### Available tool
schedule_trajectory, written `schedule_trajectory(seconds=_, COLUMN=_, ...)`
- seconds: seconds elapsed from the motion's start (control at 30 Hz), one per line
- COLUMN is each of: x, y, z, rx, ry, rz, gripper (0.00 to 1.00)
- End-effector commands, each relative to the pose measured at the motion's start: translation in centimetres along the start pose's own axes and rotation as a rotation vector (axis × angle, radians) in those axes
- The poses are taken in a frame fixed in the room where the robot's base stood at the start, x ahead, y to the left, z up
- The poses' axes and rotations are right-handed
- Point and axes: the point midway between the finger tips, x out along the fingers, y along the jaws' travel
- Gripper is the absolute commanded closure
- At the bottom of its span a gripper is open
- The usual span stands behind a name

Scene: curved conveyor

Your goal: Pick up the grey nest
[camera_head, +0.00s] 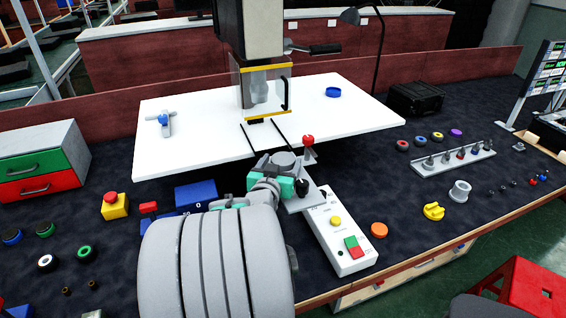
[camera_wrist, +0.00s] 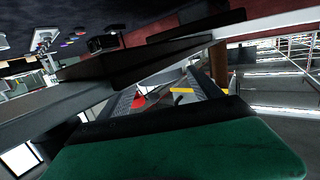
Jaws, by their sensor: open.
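A grey flanged, cup-like piece (camera_head: 460,191), which looks like the grey nest, stands on the dark bench at the right in the head view. A yellow piece (camera_head: 433,211) lies just left of it. My gripper (camera_head: 258,123) is open, its two thin dark fingers reaching over the front edge of the white board below the press, well left of and apart from the grey piece. In the wrist view the fingers also show, with part of something red and a yellow bar seen between them. I cannot make out the grey piece in the wrist view.
A white control box (camera_head: 340,230) with buttons and a red-knobbed lever (camera_head: 309,148) stand close to my arm. The press (camera_head: 262,85) rises over the white board (camera_head: 190,140). A pin rack (camera_head: 452,158), coloured rings and an orange disc (camera_head: 379,230) surround the grey piece's area.

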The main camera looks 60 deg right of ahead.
Motion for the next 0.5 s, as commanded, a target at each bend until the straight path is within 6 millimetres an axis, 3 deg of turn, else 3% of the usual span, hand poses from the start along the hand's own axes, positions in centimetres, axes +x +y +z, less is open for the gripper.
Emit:
schedule_trajectory(seconds=0.1, x=1.24, y=0.05, z=0.01, rx=0.000, ry=-0.001, rz=0.001, gripper=0.26)
schedule_trajectory(seconds=0.3, x=1.33, y=-0.03, z=0.00, rx=0.001, ry=0.001, rz=-0.001, gripper=0.26)
schedule_trajectory(seconds=0.5, x=1.31, y=-0.02, z=0.01, rx=0.000, ry=0.000, rz=-0.001, gripper=0.41)
